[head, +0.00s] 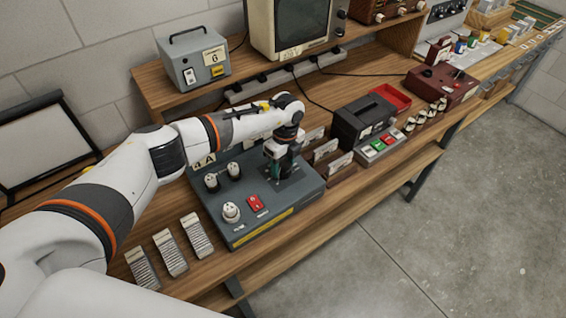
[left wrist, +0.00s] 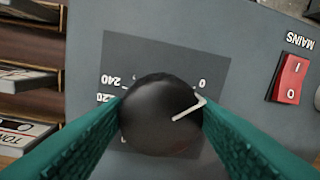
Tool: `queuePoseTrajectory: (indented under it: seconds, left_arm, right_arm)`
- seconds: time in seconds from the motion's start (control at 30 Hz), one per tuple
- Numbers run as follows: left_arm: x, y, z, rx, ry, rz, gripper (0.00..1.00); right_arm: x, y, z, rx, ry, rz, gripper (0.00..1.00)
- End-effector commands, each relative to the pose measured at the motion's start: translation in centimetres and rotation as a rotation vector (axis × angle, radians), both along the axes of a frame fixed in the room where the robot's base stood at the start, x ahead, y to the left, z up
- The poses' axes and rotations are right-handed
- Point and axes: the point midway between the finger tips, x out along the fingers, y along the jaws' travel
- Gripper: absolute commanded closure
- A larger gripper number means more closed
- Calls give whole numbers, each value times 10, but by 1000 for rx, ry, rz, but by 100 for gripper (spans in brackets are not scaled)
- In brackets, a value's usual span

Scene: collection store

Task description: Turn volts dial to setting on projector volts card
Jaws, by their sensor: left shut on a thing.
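The black round dial (left wrist: 155,125) with a white pointer line sits on a dark scale plate (left wrist: 150,55) in the left wrist view. The green fingers of my left gripper (left wrist: 160,118) are shut on the dial, one on each side. The pointer is toward the right, near the 0 mark; 240 and part of 220 show at the left, and other marks are hidden. In the head view my left gripper (head: 277,166) points down onto the grey control box (head: 240,226). My right gripper is out of view.
A red mains switch (left wrist: 291,79) is right of the dial in the left wrist view. A black case (head: 366,122) and keyed unit (head: 382,143) stand right.

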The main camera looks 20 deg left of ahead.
Motion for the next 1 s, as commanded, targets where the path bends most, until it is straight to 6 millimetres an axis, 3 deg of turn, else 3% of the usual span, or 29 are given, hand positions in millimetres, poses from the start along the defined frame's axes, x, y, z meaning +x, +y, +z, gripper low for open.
queuePoseTrajectory:
  seconds: [0.37, 1.0]
  left_arm:
    - [0, 0, -1, 0, 0, -94, 70]
    - [-2, 1, -3, 1, -1, -661, 70]
  right_arm:
    - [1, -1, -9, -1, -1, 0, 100]
    - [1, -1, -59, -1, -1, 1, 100]
